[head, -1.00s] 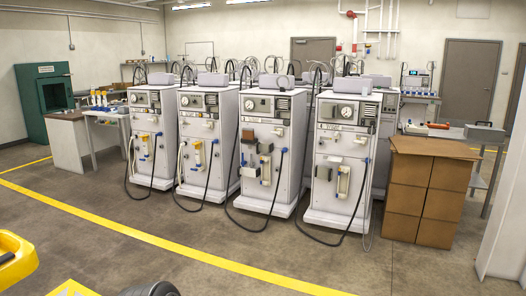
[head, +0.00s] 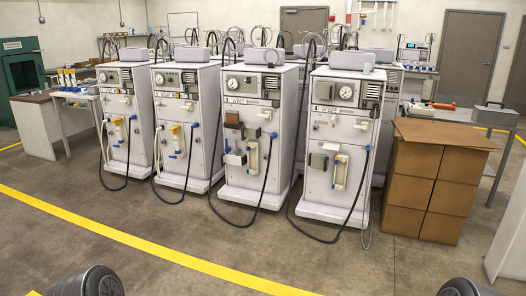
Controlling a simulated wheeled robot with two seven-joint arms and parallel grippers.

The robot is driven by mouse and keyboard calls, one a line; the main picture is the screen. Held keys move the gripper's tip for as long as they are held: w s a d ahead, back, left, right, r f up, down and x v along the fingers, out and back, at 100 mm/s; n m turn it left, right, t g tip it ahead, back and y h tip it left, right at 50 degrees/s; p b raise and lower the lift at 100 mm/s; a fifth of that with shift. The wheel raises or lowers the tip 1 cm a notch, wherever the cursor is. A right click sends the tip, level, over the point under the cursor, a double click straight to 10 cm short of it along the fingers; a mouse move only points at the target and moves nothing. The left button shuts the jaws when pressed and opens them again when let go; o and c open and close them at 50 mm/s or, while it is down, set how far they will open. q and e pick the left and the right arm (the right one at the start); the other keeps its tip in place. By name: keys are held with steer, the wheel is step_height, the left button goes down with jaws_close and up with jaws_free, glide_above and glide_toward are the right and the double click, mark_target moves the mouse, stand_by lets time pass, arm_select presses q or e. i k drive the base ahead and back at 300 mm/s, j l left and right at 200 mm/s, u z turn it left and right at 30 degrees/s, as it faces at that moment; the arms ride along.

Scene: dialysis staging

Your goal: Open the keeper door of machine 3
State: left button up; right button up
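Machine 3 (head: 233,181) is the third white cabinet from the left in the front row, with a "3" on its upper panel. Neither gripper is in view; only dark rounded parts, probably of my arms, show at the bottom edge.
Machine 4 (head: 321,198) stands to the right, and two similar machines (head: 185,134) (head: 125,139) to the left. Stacked brown cartons (head: 428,193) stand at the right. Hoses loop onto the floor before the machines. Open floor with a yellow line (head: 128,240) lies in front.

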mark_target(245, 133)
steer(key=i, duration=2.7)
steer(key=i+j+z, duration=0.15)
steer(key=i, duration=0.35)
steer(key=i+j+z, duration=0.15)
steer(key=i, duration=0.35)
steer(key=i+j+z, duration=0.15)
steer(key=i, duration=0.35)
steer(key=i+j+z, duration=0.2)
steer(key=i, duration=0.25)
